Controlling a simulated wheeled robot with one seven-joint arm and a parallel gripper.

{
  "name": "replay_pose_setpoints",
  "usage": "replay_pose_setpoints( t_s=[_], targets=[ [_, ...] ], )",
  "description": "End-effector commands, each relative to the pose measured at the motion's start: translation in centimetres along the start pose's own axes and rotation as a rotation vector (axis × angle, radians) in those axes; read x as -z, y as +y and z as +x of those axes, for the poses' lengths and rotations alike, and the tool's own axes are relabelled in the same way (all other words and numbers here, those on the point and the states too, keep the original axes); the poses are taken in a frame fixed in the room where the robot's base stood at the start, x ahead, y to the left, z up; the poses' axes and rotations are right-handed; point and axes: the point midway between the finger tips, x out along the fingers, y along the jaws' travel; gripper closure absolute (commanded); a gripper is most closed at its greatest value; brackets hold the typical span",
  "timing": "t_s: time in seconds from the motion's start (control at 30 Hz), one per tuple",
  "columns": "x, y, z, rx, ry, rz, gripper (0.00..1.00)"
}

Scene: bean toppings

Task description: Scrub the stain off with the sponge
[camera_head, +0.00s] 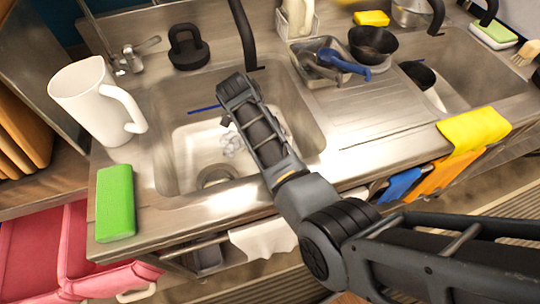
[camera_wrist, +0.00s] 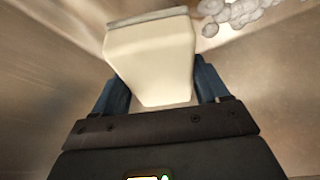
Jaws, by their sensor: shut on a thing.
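In the wrist view my gripper (camera_wrist: 160,88) is shut on a cream block (camera_wrist: 150,48), which looks like the sponge, with a greyish band along its far end. The block lies between the two bluish fingers. A cluster of pale grey, round blobs (camera_wrist: 238,12) shows beyond it at the upper right; I cannot tell whether they are foam or the stain. In the head view my arm reaches over the left sink basin (camera_head: 165,150). The fingers and the held block are mostly hidden there by the arm. A pale, patchy spot (camera_head: 232,142) shows on the basin floor.
A white pitcher (camera_head: 88,105) and a green block (camera_head: 115,203) stand on the left counter. A black faucet (camera_head: 245,35) rises behind the basin. A metal tray (camera_head: 318,75) with utensils and a black bowl (camera_head: 372,45) are to the right. The ribbed drainboard is largely clear.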

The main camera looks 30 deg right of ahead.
Motion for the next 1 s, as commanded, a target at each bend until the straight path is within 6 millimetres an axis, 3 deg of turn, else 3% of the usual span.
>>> replay_pose_setpoints(
  t_s=[0.23,1.0],
  targets=[
    [0.77,-0.99,-0.93,-0.001,0.001,0.000,0.50],
    [0.78,-1.02,-0.96,0.000,0.000,-0.002,0.50]
  ],
)
